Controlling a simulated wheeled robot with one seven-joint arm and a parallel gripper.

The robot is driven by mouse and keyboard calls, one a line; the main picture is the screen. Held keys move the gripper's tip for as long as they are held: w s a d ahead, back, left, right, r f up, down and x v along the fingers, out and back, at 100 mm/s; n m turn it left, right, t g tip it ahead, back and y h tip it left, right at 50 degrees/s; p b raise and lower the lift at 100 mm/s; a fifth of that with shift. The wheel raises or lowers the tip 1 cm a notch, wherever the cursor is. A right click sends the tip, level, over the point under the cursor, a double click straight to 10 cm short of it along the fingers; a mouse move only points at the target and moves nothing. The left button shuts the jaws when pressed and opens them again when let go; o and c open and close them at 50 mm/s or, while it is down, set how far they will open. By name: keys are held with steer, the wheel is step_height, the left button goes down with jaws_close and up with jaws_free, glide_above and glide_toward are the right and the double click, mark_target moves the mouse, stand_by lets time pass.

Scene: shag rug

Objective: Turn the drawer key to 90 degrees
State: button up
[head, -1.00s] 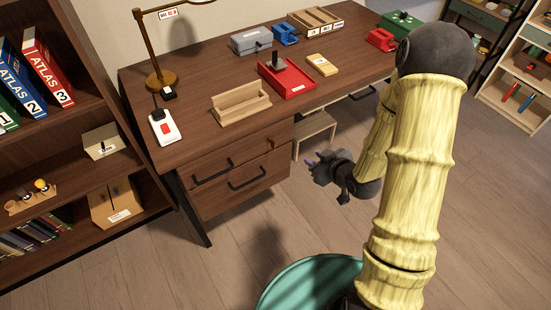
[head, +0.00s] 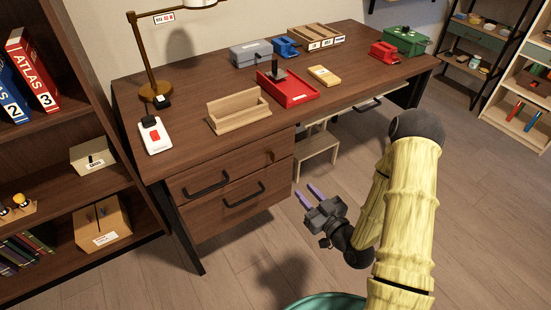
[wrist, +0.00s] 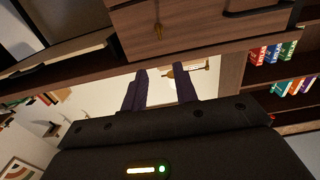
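The small brass drawer key (head: 271,155) sits at the right end of the upper drawer front (head: 225,175) of the brown desk. In the wrist view the key (wrist: 158,30) shows at the top, beyond the fingertips; its exact angle is too small to tell. My gripper (head: 308,194) is to the right of the drawers and lower than the key, apart from the desk. Its two purple fingers are spread with nothing between them; they also show in the wrist view (wrist: 158,80). Both drawers look closed.
The desk top (head: 190,90) holds a lamp, a wooden tray (head: 238,117), a red tray (head: 287,95) and several boxes. A stool (head: 318,150) stands under the desk. A bookshelf (head: 120,165) is at left. Floor in front of the drawers is clear.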

mark_target(272, 156)
steer(key=b+x, duration=0.4)
steer(key=x, duration=1.3)
steer(key=shift+a, duration=0.1)
jaws_close()
